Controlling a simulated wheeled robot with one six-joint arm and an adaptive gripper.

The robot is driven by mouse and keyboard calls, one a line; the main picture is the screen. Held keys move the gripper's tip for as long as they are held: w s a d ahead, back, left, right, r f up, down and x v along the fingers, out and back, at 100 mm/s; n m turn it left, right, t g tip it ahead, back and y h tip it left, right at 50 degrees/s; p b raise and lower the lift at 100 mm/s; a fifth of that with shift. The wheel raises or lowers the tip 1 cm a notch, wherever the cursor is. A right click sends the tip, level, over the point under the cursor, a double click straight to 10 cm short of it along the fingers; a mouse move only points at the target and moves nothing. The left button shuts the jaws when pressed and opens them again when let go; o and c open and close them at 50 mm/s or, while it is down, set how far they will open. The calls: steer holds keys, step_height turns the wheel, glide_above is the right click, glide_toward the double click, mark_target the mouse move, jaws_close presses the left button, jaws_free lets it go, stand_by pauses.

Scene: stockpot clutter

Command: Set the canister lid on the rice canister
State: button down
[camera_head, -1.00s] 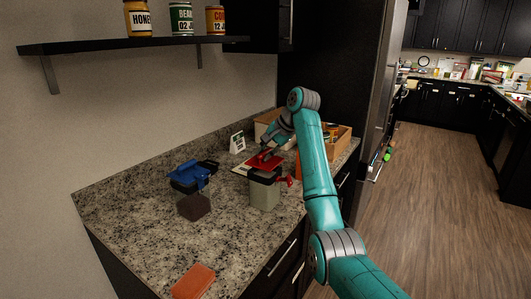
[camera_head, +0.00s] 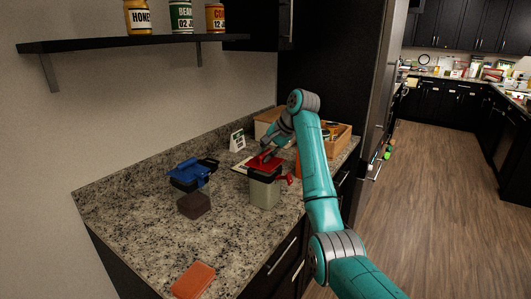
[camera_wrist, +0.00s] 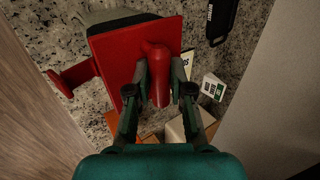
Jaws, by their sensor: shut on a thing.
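My gripper (camera_wrist: 160,85) is shut on the red knob of the canister lid (camera_wrist: 112,60), a flat red square plate. The lid also shows in the head view (camera_head: 263,162), over the top of the rice canister. The canister (camera_head: 263,193) is upright with pale green-grey contents and a dark band near its top. Its red side handle (camera_wrist: 72,76) sticks out to one side. The lid looks level and close to the rim. I cannot tell whether it touches, as the lid hides the rim in the wrist view.
A second canister with a blue lid (camera_head: 190,172) and dark brown contents (camera_head: 194,205) stands to the left. An orange-red block (camera_head: 194,280) lies at the front edge. A small sign card (camera_head: 237,142) and a wooden crate (camera_head: 343,136) stand behind. The counter's left part is clear.

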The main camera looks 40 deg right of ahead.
steer(key=shift+f, duration=0.25)
steer(key=c, duration=1)
jaws_free()
steer(key=shift+o, duration=0.2)
steer(key=shift+r, duration=0.1)
steer(key=v, duration=0.7)
steer(key=shift+r, duration=0.15)
